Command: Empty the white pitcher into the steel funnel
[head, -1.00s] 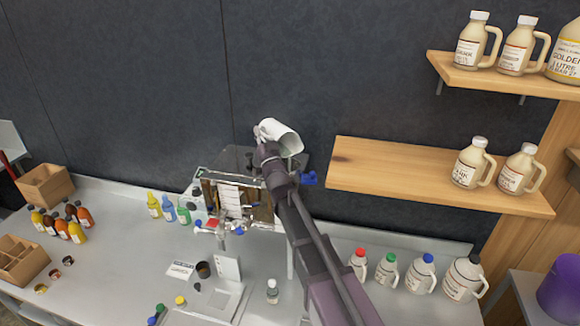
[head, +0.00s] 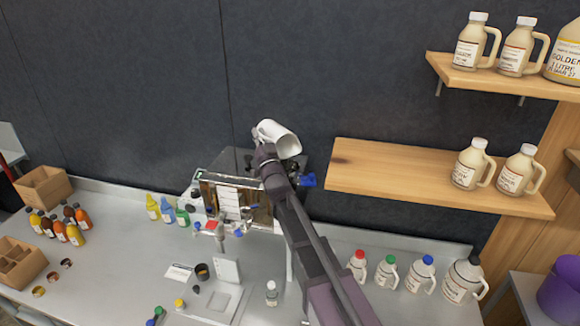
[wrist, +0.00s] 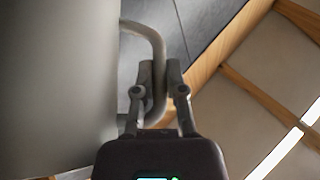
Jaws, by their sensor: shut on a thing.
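The white pitcher (head: 279,138) is up in the air above the evaporator, tipped far over onto its side with its mouth toward the lower right in the head view. My gripper (head: 257,138) is at its handle side. In the wrist view the pitcher's grey-looking wall (wrist: 60,80) fills the left, and my gripper's fingers (wrist: 160,75) are shut on its curved handle (wrist: 150,32). The steel funnel cannot be made out; the pitcher and my arm cover that area. No stream of liquid is visible.
The evaporator (head: 235,200) stands on the steel counter (head: 120,230) below the pitcher. A wooden shelf (head: 400,175) with jugs juts out to the right. Small bottles (head: 167,208) stand left of the evaporator, and capped jugs (head: 424,272) stand at the right.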

